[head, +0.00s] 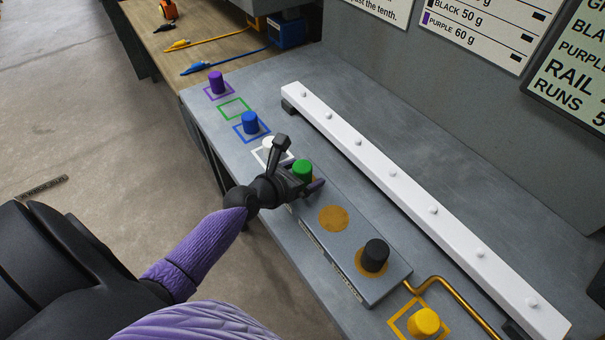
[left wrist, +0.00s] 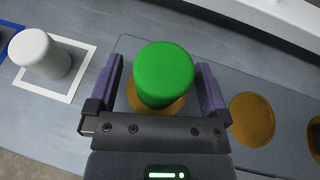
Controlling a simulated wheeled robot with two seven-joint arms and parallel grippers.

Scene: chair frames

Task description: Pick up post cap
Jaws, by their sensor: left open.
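A green post cap (head: 302,169) stands upright on an orange disc at the far end of the grey plate (head: 356,284). My left gripper (head: 300,166) is open at this cap. In the left wrist view the green cap (left wrist: 163,72) stands between the two purple-padded fingers, with a gap visible on the right side and around the left. A black cap (head: 375,254) stands on another disc of the plate, and the disc (head: 333,218) between them is bare. My right gripper is out of view.
Purple (head: 217,83), blue (head: 250,123) and yellow (head: 423,323) caps stand in coloured squares; the green square (head: 235,108) is empty. A white cap (left wrist: 40,55) stands beside my left gripper. A white rail (head: 390,190) with several pegs runs behind the plate.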

